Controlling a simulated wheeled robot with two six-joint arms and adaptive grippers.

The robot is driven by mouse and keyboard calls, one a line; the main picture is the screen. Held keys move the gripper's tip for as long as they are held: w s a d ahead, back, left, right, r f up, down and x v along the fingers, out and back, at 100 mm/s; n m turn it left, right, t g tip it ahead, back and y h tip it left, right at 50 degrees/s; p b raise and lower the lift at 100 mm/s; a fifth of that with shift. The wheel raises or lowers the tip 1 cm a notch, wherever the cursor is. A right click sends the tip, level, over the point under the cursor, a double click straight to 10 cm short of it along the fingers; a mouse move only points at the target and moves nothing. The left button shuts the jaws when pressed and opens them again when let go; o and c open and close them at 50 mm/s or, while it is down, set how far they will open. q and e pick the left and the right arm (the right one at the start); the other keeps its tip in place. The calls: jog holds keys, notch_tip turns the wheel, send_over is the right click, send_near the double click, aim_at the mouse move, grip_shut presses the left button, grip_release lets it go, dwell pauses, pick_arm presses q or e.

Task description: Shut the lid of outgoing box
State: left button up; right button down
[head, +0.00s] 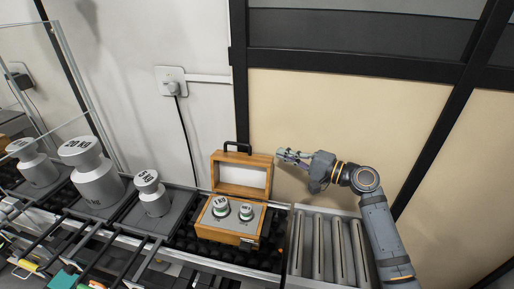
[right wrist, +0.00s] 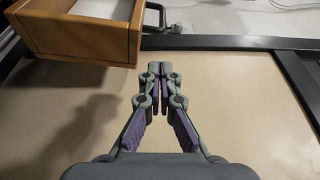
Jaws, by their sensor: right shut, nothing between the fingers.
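The outgoing box, a wooden case (head: 227,233), stands open on the dark roller bed in the head view. Its lid (head: 243,191) is raised upright at the back, with a dark handle (head: 238,147) on top. Two weights sit inside, one marked 5 KG (head: 220,206) and a smaller one (head: 246,212). My right gripper (head: 280,155) is shut and empty, just right of the lid's upper edge and apart from it. In the right wrist view the gripper (right wrist: 159,68) has its fingertips together, with the wooden lid (right wrist: 85,35) at upper left. My left gripper is not in view.
A metal roller conveyor (head: 328,245) lies right of the box. A 20 KG weight (head: 95,178) and a 5 KG weight (head: 152,193) stand on trays to the left. A wall with a socket (head: 172,82) and dark frame is close behind.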

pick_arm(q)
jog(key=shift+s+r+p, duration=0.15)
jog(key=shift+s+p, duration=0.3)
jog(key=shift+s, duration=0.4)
pick_arm(e)
jog(key=x, duration=1)
jog(key=shift+s+r, duration=0.2)
jog(key=shift+s, duration=0.1)
